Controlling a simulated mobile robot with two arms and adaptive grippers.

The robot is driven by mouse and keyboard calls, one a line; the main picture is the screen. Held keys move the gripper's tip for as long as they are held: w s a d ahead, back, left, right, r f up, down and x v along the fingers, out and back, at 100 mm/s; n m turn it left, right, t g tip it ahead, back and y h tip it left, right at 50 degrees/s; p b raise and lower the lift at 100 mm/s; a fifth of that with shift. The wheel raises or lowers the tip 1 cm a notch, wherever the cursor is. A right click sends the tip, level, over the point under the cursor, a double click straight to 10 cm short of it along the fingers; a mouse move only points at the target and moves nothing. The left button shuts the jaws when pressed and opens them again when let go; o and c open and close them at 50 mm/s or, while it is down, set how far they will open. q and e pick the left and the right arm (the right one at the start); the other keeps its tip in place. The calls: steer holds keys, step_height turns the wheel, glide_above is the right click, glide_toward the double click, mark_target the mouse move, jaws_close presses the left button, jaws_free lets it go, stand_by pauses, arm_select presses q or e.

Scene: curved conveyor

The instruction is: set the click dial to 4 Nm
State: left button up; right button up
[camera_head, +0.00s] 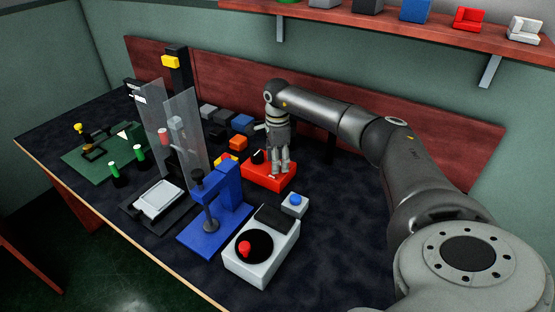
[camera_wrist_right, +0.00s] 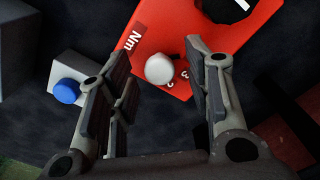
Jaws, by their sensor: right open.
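The red box (camera_head: 262,183) stands on the dark table top; it also shows in the right wrist view (camera_wrist_right: 205,22). A pale round knob (camera_wrist_right: 160,69) sits near its edge, beside a white "Nm" label and small digits, among them a 3. Which number it points to cannot be told. My right gripper (camera_head: 279,170) is over the box, pointing down. Its open fingers (camera_wrist_right: 163,65) stand on either side of the knob, apart from it in the picture. My left gripper is not in view.
A grey box with a red knob (camera_head: 258,268), a small box with a blue button (camera_head: 294,205) and a blue press (camera_head: 215,218) stand nearby. Several coloured blocks (camera_head: 237,143) lie behind. Clear panels (camera_head: 187,130) stand to the left. The table right of the red box is clear.

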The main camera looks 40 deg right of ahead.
step_height(320, 180, up, 12)
stand_by(0.4)
steer(key=shift+r, duration=0.1)
stand_by(0.4)
